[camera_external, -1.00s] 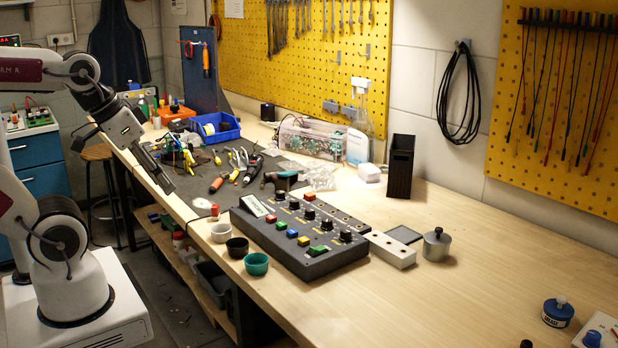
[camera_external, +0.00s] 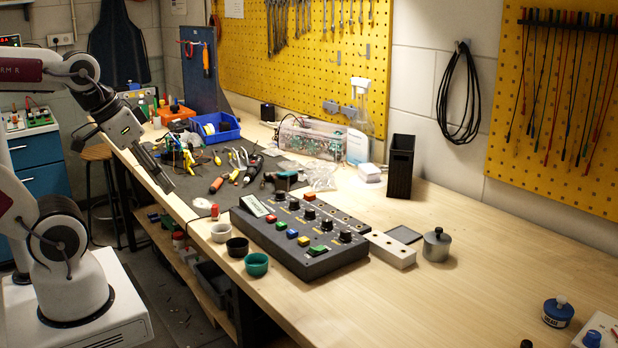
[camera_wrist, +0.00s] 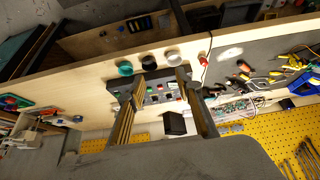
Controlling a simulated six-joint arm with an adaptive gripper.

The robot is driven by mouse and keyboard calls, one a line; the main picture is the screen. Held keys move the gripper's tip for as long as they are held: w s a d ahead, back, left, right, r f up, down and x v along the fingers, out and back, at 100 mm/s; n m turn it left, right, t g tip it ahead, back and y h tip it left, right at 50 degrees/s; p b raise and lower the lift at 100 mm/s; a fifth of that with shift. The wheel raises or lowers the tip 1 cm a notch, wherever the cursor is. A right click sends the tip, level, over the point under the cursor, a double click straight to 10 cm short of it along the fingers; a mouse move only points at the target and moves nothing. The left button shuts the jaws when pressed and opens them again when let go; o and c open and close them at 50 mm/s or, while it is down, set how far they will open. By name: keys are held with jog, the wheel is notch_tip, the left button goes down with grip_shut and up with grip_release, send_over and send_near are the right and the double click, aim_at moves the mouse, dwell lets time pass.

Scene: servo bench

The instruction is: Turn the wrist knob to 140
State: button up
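The dark control box (camera_external: 300,236) lies on the bench with a row of black knobs, such as one knob (camera_external: 327,224), coloured buttons in front and a small pale display at its left end. I cannot read the labels, so I cannot tell which knob is the wrist one, nor its setting. My gripper (camera_external: 163,184) hangs in the air left of the box, pointing down, well apart from it. In the wrist view my gripper (camera_wrist: 162,78) is open and empty. The box (camera_wrist: 155,92) shows between and beyond its fingers, which hide part of it.
A white cup (camera_external: 221,232), a black cup (camera_external: 237,246) and a green cup (camera_external: 256,263) stand at the box's front left. A pale block (camera_external: 392,250) and a metal pot (camera_external: 436,245) stand at its right. Tools lie on the grey mat (camera_external: 205,165). The bench's right part is mostly clear.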

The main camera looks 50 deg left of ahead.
jog(key=shift+f, duration=0.7)
jog(key=m+g, duration=0.2)
jog(key=g, duration=0.1)
send_near(328, 219)
jog(key=s+a+f, duration=0.1)
jog(key=s, duration=0.1)
jog(key=s+f, duration=0.1)
jog(key=s, duration=0.2)
jog(key=s+a+f, duration=0.1)
jog(key=s, duration=0.2)
jog(key=shift+a+f, duration=0.15)
jog(key=shift+a, duration=0.2)
jog(key=w, duration=0.1)
jog(key=w+d, duration=0.1)
jog(key=w, duration=0.1)
jog(key=shift+w+d+t+h, duration=0.1)
jog(key=shift+w+t+h, duration=0.05)
jog(key=shift+t+h, duration=0.2)
jog(key=shift+t, duration=0.65)
jog(key=w, duration=0.1)
jog(key=w+r, duration=0.2)
jog(key=shift+w+d, duration=0.2)
jog(key=shift+d, duration=0.2)
jog(key=shift+x, duration=3.85)
